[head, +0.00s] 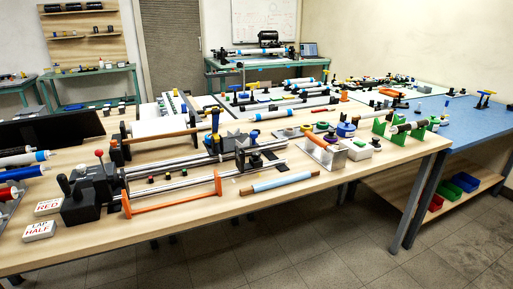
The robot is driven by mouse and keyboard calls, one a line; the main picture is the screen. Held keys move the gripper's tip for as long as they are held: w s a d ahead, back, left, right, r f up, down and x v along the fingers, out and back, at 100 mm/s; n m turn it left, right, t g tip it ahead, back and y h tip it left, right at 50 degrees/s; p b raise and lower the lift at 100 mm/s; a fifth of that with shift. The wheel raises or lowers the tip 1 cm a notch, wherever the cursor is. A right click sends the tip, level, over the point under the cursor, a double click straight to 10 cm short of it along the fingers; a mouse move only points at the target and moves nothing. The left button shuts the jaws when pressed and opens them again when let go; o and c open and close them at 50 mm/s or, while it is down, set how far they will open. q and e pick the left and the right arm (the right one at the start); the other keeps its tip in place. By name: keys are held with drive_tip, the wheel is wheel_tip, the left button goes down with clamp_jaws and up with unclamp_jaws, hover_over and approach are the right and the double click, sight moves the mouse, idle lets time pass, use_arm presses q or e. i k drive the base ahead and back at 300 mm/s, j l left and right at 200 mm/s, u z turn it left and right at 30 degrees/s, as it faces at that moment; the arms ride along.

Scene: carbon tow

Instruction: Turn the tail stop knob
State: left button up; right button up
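A lathe-like winding machine stands on the wooden table, with a dark headstock (84,196) at its left end and bright rails (200,178) running to the right. A dark block (243,157) sits near the right end of the rails, with small blue and yellow parts close behind it. A red ball-topped lever (99,154) and a black knob (63,181) stand up at the left end. At this size I cannot tell which part is the tail stop knob. Neither of my grippers is in the head view.
An orange frame (172,197) lies before the rails, and a light blue roller (281,182) with brown ends lies to its right. Sign blocks (38,229) sit at the front left. A metal box (324,152) and green stands (380,128) occupy the right. The front right tabletop is clear.

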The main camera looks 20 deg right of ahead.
sight(255, 155)
drive_tip(key=i+l+u, duration=0.1)
drive_tip(key=l+u, duration=0.25)
drive_tip(key=l, duration=0.85)
drive_tip(key=l+u, duration=0.4)
drive_tip(key=l, duration=0.75)
drive_tip(key=k, duration=0.05)
